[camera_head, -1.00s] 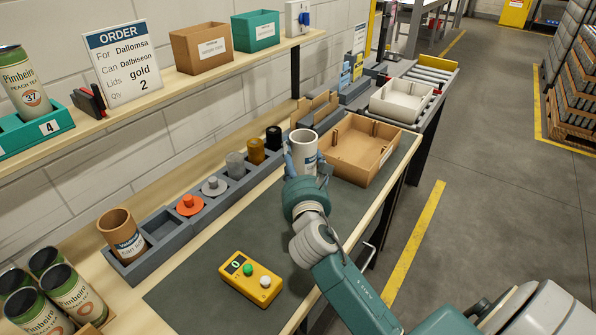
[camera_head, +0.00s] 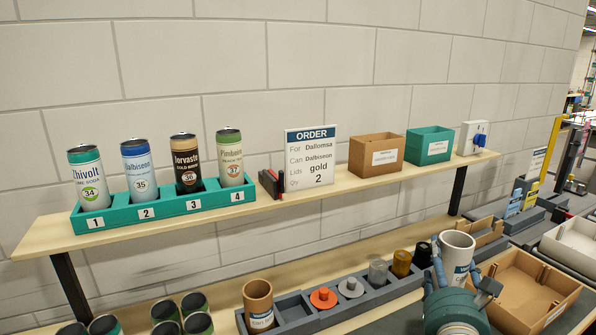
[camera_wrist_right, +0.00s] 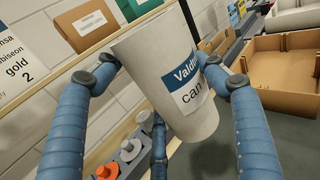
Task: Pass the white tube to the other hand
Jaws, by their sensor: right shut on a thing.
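The white tube (camera_head: 456,256) has a blue-and-white label and stands upright in my right gripper (camera_head: 459,285) at the lower right of the head view. In the right wrist view the white tube (camera_wrist_right: 172,75) fills the middle, tilted in the picture. The blue fingers of my right gripper (camera_wrist_right: 160,85) are closed around it from both sides, with another finger below. The label reads "can" on its lower line and is partly cut off by a finger. My left gripper is not in the head view.
A shelf (camera_head: 290,207) holds a teal rack (camera_head: 165,208) of several cans, an order sign (camera_head: 309,158) and two boxes. Below it, a grey divided tray (camera_head: 330,312) holds a brown tube (camera_head: 258,305) and coloured lids. An open cardboard box (camera_head: 525,290) is right of my right gripper.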

